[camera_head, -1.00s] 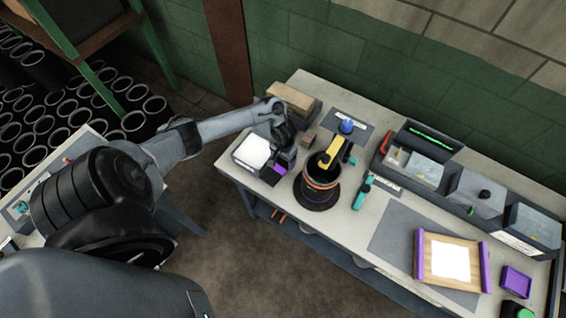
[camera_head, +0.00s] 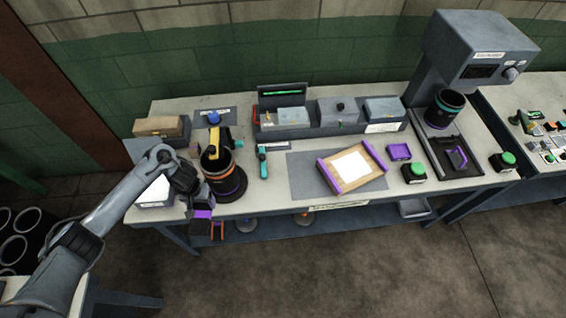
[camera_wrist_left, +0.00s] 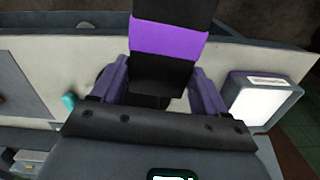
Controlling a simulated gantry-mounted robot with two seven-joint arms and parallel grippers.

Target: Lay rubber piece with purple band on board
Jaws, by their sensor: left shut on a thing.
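My left gripper (camera_head: 193,201) is shut on a black rubber piece with a purple band (camera_head: 203,213), near the front left edge of the bench. In the left wrist view, the piece (camera_wrist_left: 168,40) sticks out from between the two purple-grey fingers, its purple band beyond the fingertips. The board (camera_head: 340,178) is wooden with purple end bars and a white sheet on it. It lies on a grey mat to the right of the gripper, well apart from it. My right gripper is not in view.
A black sleeve with an orange band (camera_head: 222,177) stands on a round base just right of my left gripper. A teal-handled tool (camera_head: 263,163) lies between it and the grey mat (camera_head: 304,180). A purple tray (camera_head: 399,152) and a green button box (camera_head: 414,173) stand right of the board.

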